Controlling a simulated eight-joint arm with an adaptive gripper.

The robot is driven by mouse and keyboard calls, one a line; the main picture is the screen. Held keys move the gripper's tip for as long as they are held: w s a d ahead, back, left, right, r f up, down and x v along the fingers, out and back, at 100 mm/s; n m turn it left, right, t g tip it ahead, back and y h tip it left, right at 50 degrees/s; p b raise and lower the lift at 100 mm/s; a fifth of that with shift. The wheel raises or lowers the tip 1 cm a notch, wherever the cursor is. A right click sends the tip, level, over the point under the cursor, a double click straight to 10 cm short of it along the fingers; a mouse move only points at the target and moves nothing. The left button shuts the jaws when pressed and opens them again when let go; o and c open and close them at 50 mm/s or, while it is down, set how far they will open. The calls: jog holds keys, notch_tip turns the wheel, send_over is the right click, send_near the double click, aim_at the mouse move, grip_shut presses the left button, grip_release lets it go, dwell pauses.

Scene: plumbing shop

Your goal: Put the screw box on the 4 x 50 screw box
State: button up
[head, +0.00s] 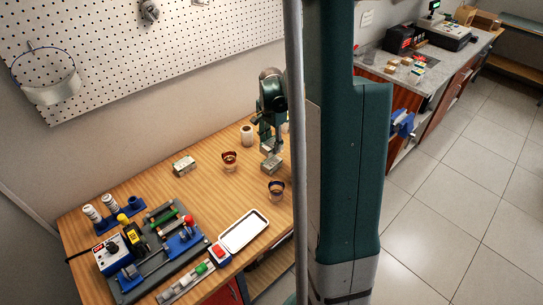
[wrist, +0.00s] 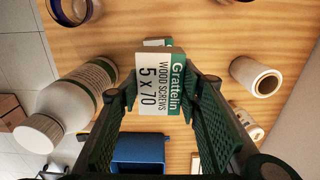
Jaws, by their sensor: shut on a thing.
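My gripper (head: 268,143) is over the wooden bench near its right end. In the wrist view my gripper (wrist: 163,90) is shut on a green-and-white screw box (wrist: 155,86) labelled Grattelin wood screws 5 x 70. The fingers press its two sides. Part of another box (wrist: 157,43) shows just beyond its upper edge; its label is hidden. In the head view a pale box (head: 271,166) shows below the gripper; I cannot tell whether the held box touches it. Another small box (head: 184,165) lies on the bench to the left, its label too small to read.
A white bottle (wrist: 70,100) stands left of the gripper in the wrist view, a pale roll (wrist: 257,80) to the right, a blue bin (wrist: 137,150) below. Two cups (head: 230,161) (head: 276,189) stand near the gripper. A white tray (head: 244,231) and a tool station (head: 160,250) fill the front left.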

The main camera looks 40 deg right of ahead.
aim_at(272, 161)
jog(key=shift+f, duration=1.2)
jog(key=shift+f, duration=2.05)
jog(key=shift+f, duration=0.25)
jog(key=o, duration=1.1)
jog(key=shift+r, duration=0.1)
jog(key=shift+o, duration=0.2)
jog(key=shift+r, duration=0.2)
jog(key=shift+r, duration=5.95)
